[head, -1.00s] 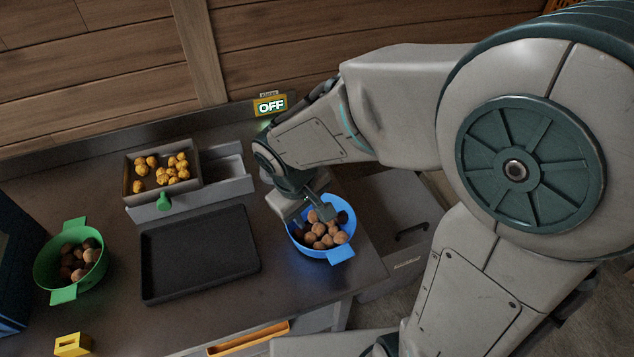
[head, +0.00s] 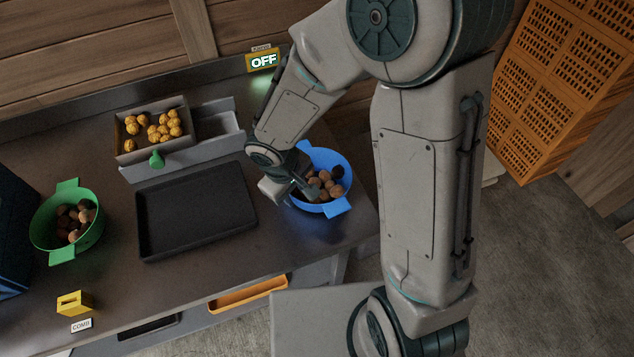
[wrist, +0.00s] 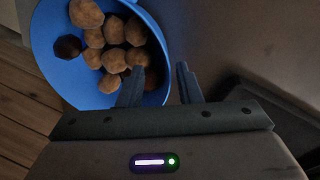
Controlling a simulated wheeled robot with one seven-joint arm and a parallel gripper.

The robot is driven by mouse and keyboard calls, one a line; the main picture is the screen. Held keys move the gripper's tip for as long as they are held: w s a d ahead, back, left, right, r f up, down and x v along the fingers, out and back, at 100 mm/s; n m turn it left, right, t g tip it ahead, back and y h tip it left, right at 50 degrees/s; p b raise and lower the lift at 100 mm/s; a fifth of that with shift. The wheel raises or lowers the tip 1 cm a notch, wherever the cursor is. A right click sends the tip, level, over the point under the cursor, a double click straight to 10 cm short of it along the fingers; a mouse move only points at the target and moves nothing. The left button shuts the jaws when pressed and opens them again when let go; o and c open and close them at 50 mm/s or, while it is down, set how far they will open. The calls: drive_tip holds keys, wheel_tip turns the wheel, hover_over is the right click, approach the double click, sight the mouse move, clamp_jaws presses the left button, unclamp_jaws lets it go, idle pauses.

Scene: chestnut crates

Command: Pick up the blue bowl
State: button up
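The blue bowl (head: 342,170) stands on the right end of the dark counter and holds several brown, chestnut-like balls. Its front handle shows; my arm partly covers its left side. In the wrist view the bowl (wrist: 60,70) fills the upper left. My gripper (head: 307,187) is low at the bowl's left rim in the head view. In the wrist view my gripper (wrist: 160,85) is open, its two fingers apart with the bowl's rim between them: one finger over the inside, one outside. Whether either finger touches the wall I cannot tell.
A black tray (head: 150,225) lies just left of the bowl. A green bowl (head: 45,235) of dark balls, a yellow block (head: 75,303) and a bin of yellow pieces (head: 125,150) stand further left. Orange crates (head: 560,80) are stacked at the right.

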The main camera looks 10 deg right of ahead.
sight(296, 198)
drive_tip(key=f, duration=0.4)
drive_tip(key=shift+w+d, duration=0.15)
drive_tip(key=shift+w, duration=0.15)
drive_tip(key=shift+c, duration=0.3)
clamp_jaws()
drive_tip(key=shift+r, duration=0.55)
drive_tip(key=r, duration=0.2)
drive_tip(key=d+r, duration=0.1)
drive_tip(key=r, duration=0.1)
drive_tip(key=shift+d+p, duration=0.15)
drive_tip(key=shift+p, duration=0.15)
drive_tip(key=s+d+r+p, duration=0.1)
drive_tip(key=d+r+p, duration=0.1)
drive_tip(key=d+r, duration=0.4)
drive_tip(key=d, duration=0.4)
drive_tip(key=shift+d, duration=0.15)
